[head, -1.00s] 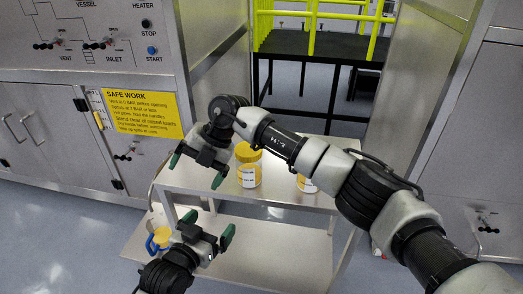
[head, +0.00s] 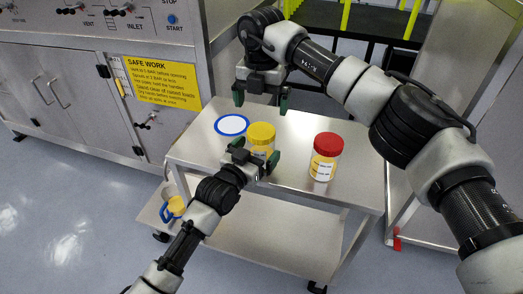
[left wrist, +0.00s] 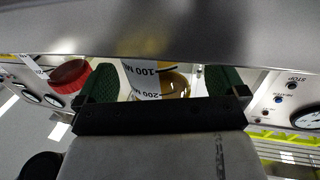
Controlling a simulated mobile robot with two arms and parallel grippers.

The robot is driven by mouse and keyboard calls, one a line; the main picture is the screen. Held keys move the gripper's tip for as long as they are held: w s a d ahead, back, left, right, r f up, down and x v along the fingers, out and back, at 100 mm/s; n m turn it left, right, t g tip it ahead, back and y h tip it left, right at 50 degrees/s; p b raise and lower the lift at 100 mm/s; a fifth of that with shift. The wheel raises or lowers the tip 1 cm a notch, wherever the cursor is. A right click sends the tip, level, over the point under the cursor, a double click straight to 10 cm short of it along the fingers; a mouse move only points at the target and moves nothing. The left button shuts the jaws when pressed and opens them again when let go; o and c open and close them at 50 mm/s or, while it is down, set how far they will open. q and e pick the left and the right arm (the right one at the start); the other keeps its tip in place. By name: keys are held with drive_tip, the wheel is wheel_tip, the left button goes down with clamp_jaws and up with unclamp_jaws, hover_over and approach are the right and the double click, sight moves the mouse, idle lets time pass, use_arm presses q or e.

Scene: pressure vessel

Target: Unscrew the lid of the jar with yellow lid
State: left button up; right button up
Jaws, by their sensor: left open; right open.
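The jar with yellow lid (head: 261,134) stands upright on the steel cart top. My left gripper (head: 255,154) is open at the jar's near side, with its green fingers to either side of the jar body, below the lid. In the left wrist view the jar's clear body with its marked label (left wrist: 145,78) shows between the open fingers; its lid cannot be made out there. Contact with the fingers cannot be told. My right gripper (head: 261,98) is open and empty, pointing down above and behind the jar.
A jar with a red lid (head: 326,146) stands to the right on the cart top (head: 355,180). A blue-rimmed white disc (head: 231,125) lies at the left. A blue and yellow item (head: 173,208) is on the lower shelf. A steel cabinet with a yellow sign (head: 158,82) stands behind left.

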sight(261, 130)
use_arm(q)
drive_tip(key=shift+x, duration=0.8)
use_arm(e)
drive_tip(key=shift+s, duration=0.1)
use_arm(q)
drive_tip(key=shift+c, duration=0.3)
drive_tip(key=c, duration=1.4)
drive_tip(key=shift+c, duration=1.3)
use_arm(e)
drive_tip(key=shift+m, duration=0.3)
drive_tip(key=m, duration=0.3)
drive_tip(key=shift+f+m, duration=0.1)
drive_tip(key=shift+m, duration=0.3)
drive_tip(key=shift+f, duration=3.85)
